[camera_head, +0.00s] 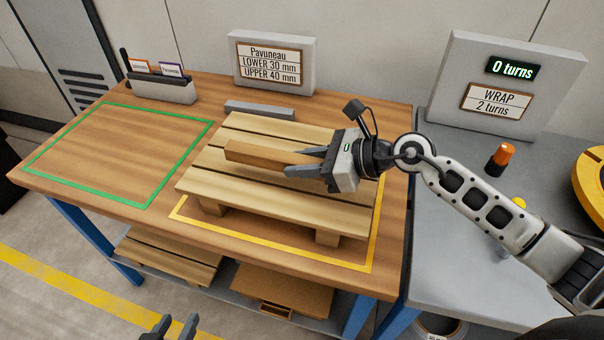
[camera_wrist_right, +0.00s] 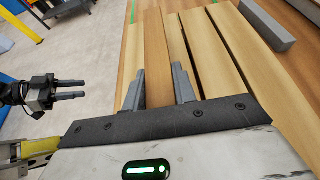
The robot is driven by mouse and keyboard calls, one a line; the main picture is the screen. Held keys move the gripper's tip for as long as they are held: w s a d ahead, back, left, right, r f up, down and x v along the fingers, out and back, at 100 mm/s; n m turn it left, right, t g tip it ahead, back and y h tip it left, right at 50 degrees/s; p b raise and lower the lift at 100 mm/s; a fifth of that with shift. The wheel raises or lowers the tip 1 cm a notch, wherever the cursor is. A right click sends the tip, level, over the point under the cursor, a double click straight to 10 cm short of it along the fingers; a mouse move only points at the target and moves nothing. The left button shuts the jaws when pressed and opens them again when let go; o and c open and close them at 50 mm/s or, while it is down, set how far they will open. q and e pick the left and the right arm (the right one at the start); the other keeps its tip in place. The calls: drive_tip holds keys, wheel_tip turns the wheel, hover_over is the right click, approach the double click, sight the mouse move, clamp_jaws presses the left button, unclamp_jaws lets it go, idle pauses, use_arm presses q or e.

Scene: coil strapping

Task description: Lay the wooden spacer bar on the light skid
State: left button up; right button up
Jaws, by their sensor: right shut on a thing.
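The wooden spacer bar (camera_head: 258,154) is a plain brown bar, lying along the slats over the light skid (camera_head: 280,196). My right gripper (camera_head: 303,161) is shut on the bar's right end. In the right wrist view the bar (camera_wrist_right: 155,40) runs between the two fingers, above the pale slats of the skid (camera_wrist_right: 200,45). The bar looks level and at or very near the slat tops; I cannot tell if it touches. My left gripper (camera_head: 175,326) is low at the bottom edge, empty, fingers apart; it also shows in the right wrist view (camera_wrist_right: 70,90).
The skid stands inside a yellow outline (camera_head: 372,255) on the wooden table. The green-outlined area (camera_head: 125,150) to the left is bare. A grey block (camera_head: 260,110) lies behind the skid, below a sign (camera_head: 272,65). A grey bench (camera_head: 450,250) adjoins on the right.

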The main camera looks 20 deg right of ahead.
sight(302, 184)
drive_tip(key=shift+w+f, duration=0.2)
drive_tip(key=shift+f, duration=1.5)
drive_tip(key=shift+f, duration=0.1)
drive_tip(key=shift+f+b, duration=0.15)
drive_tip(key=shift+b, duration=0.15)
drive_tip(key=o, duration=1)
drive_tip(key=shift+o, duration=0.2)
